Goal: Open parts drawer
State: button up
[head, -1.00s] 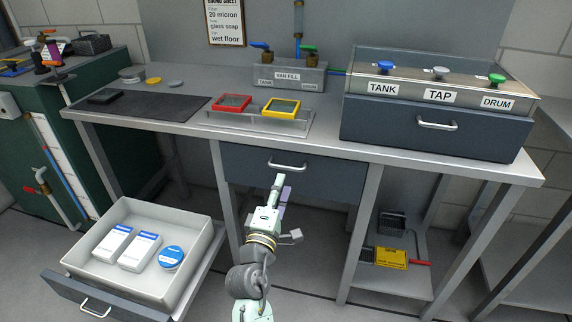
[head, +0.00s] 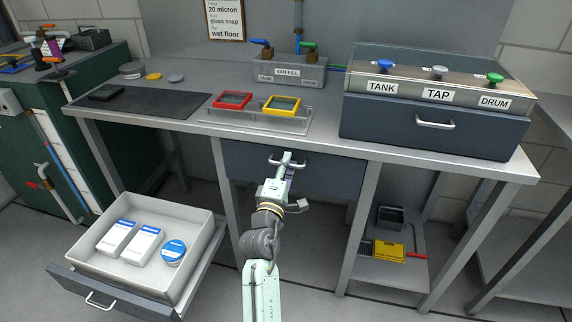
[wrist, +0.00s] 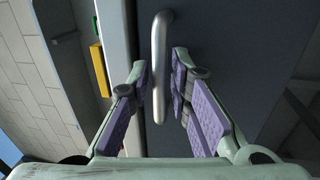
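A closed dark blue-grey drawer (head: 325,173) sits under the middle of the bench. Its metal handle (head: 303,163) is mostly hidden behind my gripper (head: 287,160) in the head view. In the wrist view the handle (wrist: 158,60) runs up the picture between the two purple-padded fingers of my gripper (wrist: 159,80). The fingers are apart, one on each side of the handle, with a gap visible on the left side. The drawer front (wrist: 225,50) fills the right of the wrist view. No label on this drawer can be seen.
A pulled-out drawer (head: 205,235) at lower left holds white-and-blue boxes (head: 144,243) and a round blue-and-white tin (head: 173,252). The steel bench top (head: 330,140) overhangs the middle drawer. A tap unit with a closed drawer (head: 430,135) stands on its right. Bench legs (head: 357,225) flank my arm.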

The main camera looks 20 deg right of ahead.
grip_shut()
dwell(0.6)
